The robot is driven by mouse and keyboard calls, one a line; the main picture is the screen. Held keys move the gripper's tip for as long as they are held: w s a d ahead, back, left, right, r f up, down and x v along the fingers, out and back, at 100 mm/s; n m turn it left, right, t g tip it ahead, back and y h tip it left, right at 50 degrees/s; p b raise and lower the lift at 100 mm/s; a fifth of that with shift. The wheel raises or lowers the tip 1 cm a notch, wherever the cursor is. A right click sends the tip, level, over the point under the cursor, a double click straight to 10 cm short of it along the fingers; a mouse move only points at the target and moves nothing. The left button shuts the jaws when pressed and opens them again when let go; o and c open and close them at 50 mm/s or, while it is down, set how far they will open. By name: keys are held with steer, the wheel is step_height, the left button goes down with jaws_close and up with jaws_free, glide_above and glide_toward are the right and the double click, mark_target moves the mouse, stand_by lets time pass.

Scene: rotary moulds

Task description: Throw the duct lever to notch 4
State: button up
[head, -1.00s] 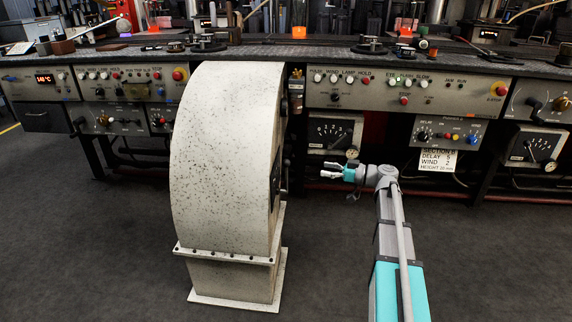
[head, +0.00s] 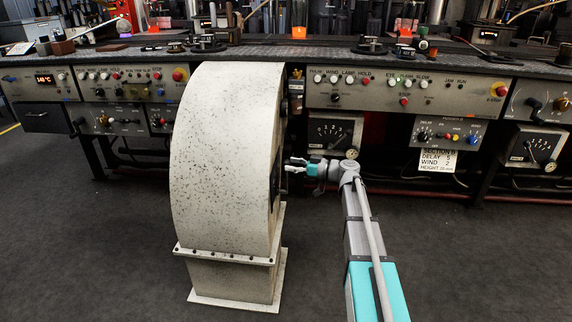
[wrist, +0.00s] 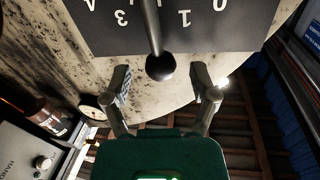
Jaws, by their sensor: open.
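The duct (head: 222,160) is a large white, dark-speckled curved housing standing on the floor. Its right side carries a dark number plate (wrist: 205,35), seen upside down in the wrist view with 0, 1 and 3 readable and part of another digit at the left edge. The duct lever (wrist: 151,25) has a black ball knob (wrist: 160,67) and lies between 1 and 3, covering the place between them. My gripper (head: 290,165) is open and empty beside the duct's right face. In the wrist view its fingers (wrist: 159,80) stand either side of the knob, apparently not touching it.
Behind the duct runs a long bench (head: 330,60) with control panels. The floor (head: 480,260) at the right front is clear.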

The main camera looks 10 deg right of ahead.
steer(key=shift+x, duration=0.95)
jaws_close()
